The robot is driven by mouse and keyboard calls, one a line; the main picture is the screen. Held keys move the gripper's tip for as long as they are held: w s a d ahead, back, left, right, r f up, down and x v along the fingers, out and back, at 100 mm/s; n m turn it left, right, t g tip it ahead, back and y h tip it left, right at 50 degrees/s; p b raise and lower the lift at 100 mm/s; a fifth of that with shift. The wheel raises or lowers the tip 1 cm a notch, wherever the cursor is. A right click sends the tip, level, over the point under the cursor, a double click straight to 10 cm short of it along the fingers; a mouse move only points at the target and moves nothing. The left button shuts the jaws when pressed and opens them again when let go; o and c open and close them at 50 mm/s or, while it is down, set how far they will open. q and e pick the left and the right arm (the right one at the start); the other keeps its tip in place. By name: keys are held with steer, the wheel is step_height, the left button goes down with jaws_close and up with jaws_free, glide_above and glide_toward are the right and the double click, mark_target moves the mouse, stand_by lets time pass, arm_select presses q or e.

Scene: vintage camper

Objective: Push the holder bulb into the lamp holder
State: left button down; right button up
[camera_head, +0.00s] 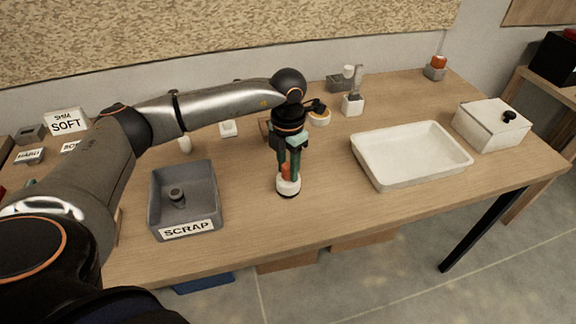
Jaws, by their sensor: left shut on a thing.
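My left gripper (289,174) points down over the front middle of the table, its green fingers shut on an orange bulb (287,170). Only a strip of the bulb shows between the fingers. Directly below is a round white lamp holder (288,188) with a dark base, standing on the table. The bulb's lower end is at the top of the holder; I cannot tell how deep it sits, as the fingers hide part of it. My right gripper is not in view.
A grey SCRAP bin (189,229) with a dark part inside stands to the left. A white tray (382,176) and a white box (490,128) with a black knob are to the right. Small items stand along the back, including a grey block with an orange top (438,65).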

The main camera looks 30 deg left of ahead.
arm_select(q)
steer(key=shift+f, duration=0.15)
steer(key=shift+c, duration=2.2)
jaws_free()
step_height(320, 180, up, 13)
steer(key=b, duration=0.1)
steer(key=shift+f, duration=0.2)
